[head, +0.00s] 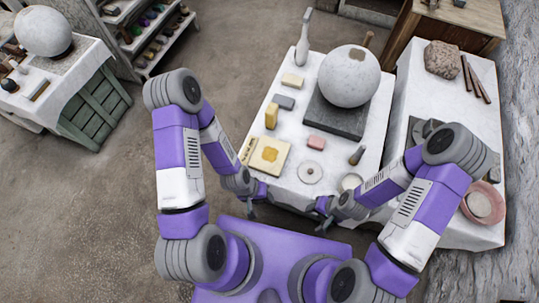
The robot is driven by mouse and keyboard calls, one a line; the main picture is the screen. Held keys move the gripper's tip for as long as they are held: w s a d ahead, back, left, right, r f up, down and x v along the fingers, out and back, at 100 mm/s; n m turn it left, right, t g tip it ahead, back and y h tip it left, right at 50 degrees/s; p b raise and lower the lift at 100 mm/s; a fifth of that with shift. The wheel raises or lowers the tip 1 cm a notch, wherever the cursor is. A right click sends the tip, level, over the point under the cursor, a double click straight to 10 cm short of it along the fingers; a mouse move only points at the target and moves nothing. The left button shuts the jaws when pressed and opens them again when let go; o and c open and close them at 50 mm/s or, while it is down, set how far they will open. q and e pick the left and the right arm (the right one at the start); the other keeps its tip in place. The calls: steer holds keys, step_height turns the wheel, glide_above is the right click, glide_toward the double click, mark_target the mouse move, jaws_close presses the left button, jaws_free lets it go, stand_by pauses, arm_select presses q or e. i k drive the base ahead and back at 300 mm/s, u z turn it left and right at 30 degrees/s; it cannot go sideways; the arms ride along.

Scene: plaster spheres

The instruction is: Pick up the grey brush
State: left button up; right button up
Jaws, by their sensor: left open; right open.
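A small dark grey, stubby object (357,155) that looks like the grey brush lies near the right edge of the middle white-topped table (335,190); its bristles are too small to make out. My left gripper (249,211) is open and empty, by the table's front left corner. My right gripper (323,223) is open and empty, at the table's front edge, below and left of the brush and apart from it.
A plaster sphere (349,76) sits on a dark slab (337,117). Nearby are a yellow block (271,116), a grey block (284,102), a pink block (316,142), a white disc (310,172), a board with a yellow patch (269,155) and a tall pale bottle-like object (303,42).

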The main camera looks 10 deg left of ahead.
mark_target(355, 160)
steer(key=u, duration=2.95)
steer(key=k, duration=1.35)
steer(key=z, duration=1.55)
steer(key=i, duration=0.5)
